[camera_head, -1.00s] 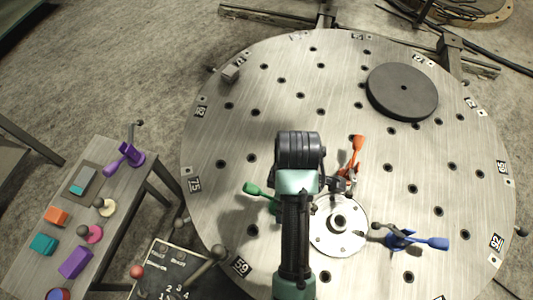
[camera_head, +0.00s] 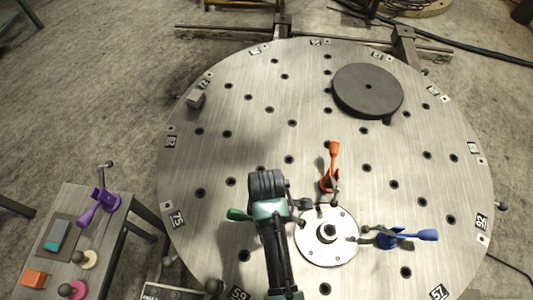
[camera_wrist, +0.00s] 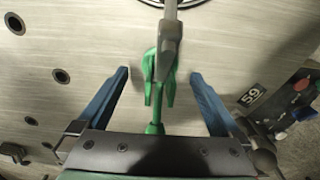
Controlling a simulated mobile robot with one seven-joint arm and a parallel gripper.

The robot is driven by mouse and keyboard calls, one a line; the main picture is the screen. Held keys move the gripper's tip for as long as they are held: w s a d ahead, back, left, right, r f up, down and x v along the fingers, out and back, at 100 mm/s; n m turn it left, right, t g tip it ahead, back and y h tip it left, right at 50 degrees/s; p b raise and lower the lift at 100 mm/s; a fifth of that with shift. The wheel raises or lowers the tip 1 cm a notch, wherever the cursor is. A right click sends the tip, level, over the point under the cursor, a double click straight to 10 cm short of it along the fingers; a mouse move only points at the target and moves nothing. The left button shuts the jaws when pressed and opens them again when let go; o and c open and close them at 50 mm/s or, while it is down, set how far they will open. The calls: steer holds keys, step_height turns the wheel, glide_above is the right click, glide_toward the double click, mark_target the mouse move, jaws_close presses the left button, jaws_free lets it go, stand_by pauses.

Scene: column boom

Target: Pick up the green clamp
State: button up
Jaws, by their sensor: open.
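The green clamp (camera_wrist: 155,88) stands on the round metal table, seen close up in the wrist view. Its grey metal bar reaches toward the top of that picture and its green handle toward the bottom. My gripper (camera_wrist: 160,74) is open, with one blue finger on each side of the clamp and a visible gap on both sides. In the head view only the tip of the green handle (camera_head: 237,214) shows left of my arm, which hides the rest of the clamp and my fingers.
The round table (camera_head: 290,90) also bears an orange clamp (camera_head: 331,168), a blue clamp (camera_head: 402,237), a dark disc (camera_head: 367,90) and a small grey block (camera_head: 196,98). A side table at the lower left holds a purple clamp (camera_head: 98,204) and several small pieces.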

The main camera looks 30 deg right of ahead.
steer(key=shift+f, duration=1.5)
steer(key=c, duration=1.4)
step_height(320, 180, up, 10)
steer(key=shift+r+p, duration=0.1)
steer(key=shift+p, duration=0.2)
steer(key=shift+c, duration=0.2)
